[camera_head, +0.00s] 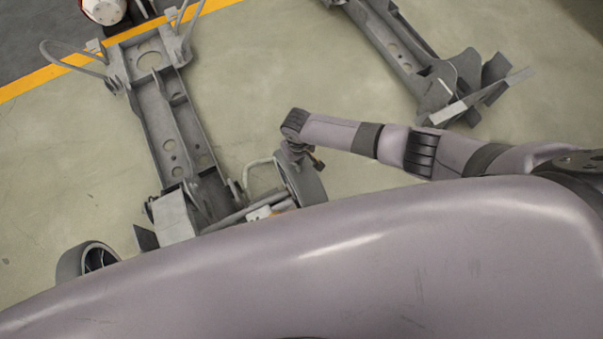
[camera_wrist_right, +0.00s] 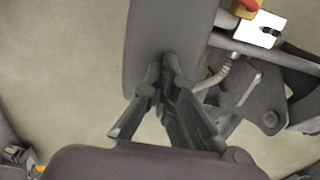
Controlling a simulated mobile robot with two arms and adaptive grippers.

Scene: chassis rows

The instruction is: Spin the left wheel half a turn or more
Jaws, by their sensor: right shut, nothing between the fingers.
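A grey chassis (camera_head: 172,125) lies on the floor, with a wheel on each side of its near end. One grey wheel (camera_head: 72,262) is at the lower left in the head view, partly hidden by my body. The other wheel (camera_head: 308,187) is right of the chassis, and its lower part is hidden by my body. My right gripper (camera_head: 316,163) is at the top of this right-hand wheel. In the right wrist view its shut, empty fingers (camera_wrist_right: 170,62) meet at the edge of the dark wheel (camera_wrist_right: 160,25); I cannot tell whether they touch it. My left gripper is not in view.
A second grey chassis (camera_head: 395,50) lies at the upper right. A white and red round object (camera_head: 104,10) is at the top left, beyond a yellow floor line (camera_head: 30,83). Bare floor lies between the two chassis. A white and orange part (camera_wrist_right: 262,28) sits beside the wheel.

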